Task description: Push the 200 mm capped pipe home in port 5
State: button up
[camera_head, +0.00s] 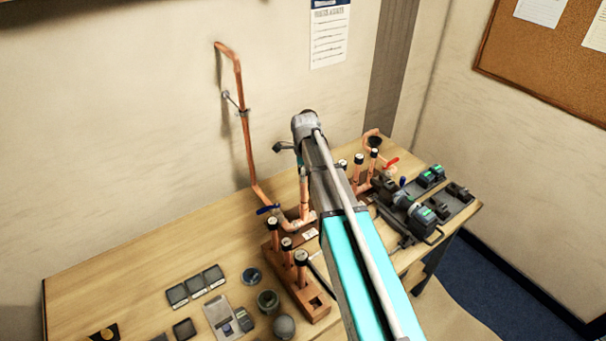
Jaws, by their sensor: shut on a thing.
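My gripper (300,168) is mostly hidden behind my own arm, which reaches across the middle of the head view. It is shut on an upright copper pipe (304,193) that shows just left of the arm, above the copper manifold (298,224). The pipe's cap and its upper end are hidden. Its lower end is close to the manifold, but I cannot tell how deep it sits or which port it is in. More upright copper pipes with dark caps (374,154) show right of the arm. Port numbers are not readable.
A wooden rack (309,311) with several capped pipes (301,258) stands in front. A tall bent pipe (243,130) runs up the wall, near a blue valve handle (268,209). Power tools (424,219) lie at right. The bench's left part (130,270) is mostly clear.

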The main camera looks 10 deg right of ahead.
jog(key=shift+f+b, duration=1.9)
dwell(4.0)
jog(key=o, duration=1.2)
jog(key=shift+o, duration=0.2)
jog(key=shift+r, duration=0.2)
jog(key=shift+r+p, duration=3.35)
jog(key=shift+p, duration=0.2)
